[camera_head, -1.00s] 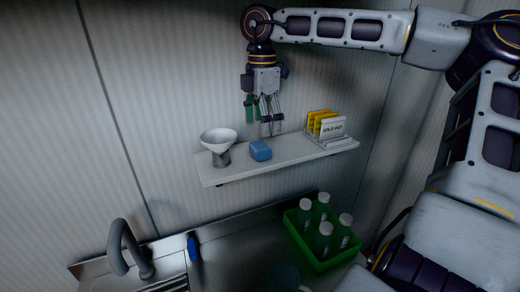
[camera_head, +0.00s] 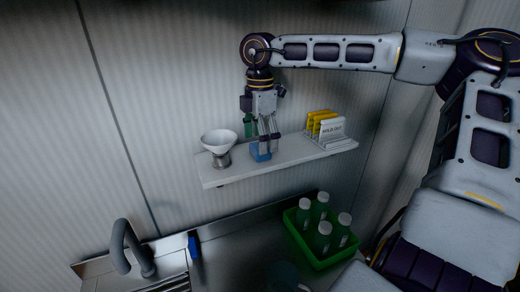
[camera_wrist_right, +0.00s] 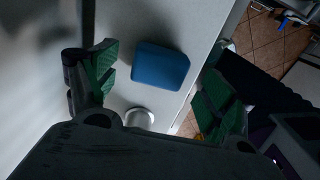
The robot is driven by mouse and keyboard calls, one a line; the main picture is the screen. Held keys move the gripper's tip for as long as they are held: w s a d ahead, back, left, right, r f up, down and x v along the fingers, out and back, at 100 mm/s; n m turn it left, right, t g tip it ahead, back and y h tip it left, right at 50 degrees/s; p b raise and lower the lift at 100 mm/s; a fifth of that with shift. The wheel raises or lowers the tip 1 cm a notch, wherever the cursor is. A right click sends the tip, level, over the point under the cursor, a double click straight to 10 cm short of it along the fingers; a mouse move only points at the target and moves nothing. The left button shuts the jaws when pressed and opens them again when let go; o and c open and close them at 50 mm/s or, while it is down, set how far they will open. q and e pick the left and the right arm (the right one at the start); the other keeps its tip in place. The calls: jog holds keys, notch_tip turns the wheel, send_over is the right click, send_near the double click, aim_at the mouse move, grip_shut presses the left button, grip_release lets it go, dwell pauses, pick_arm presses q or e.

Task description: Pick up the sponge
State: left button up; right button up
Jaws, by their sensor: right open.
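The blue sponge (camera_head: 256,156) lies on the white wall shelf (camera_head: 230,175). In the right wrist view the sponge (camera_wrist_right: 160,68) lies flat on the shelf, between the fingers' lines but apart from both. My right gripper (camera_head: 267,146) points down at the sponge from above, its fingers partly in front of it in the head view. In the wrist view the gripper (camera_wrist_right: 160,82) is open, with green finger pads on either side of the sponge. My left gripper is not in view.
A white bowl on a metal stand (camera_head: 219,143) stands left of the sponge. A rack with yellow cards and a white sign (camera_head: 331,130) stands to the right. Below are a green crate (camera_head: 318,262) with bottles, a faucet (camera_head: 121,248) and a blue object (camera_head: 194,246).

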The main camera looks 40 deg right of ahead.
jog(key=shift+f, duration=1.25)
jog(key=c, duration=0.9)
jog(key=shift+c, duration=0.2)
jog(key=shift+d+r, duration=0.1)
jog(key=shift+d, duration=0.05)
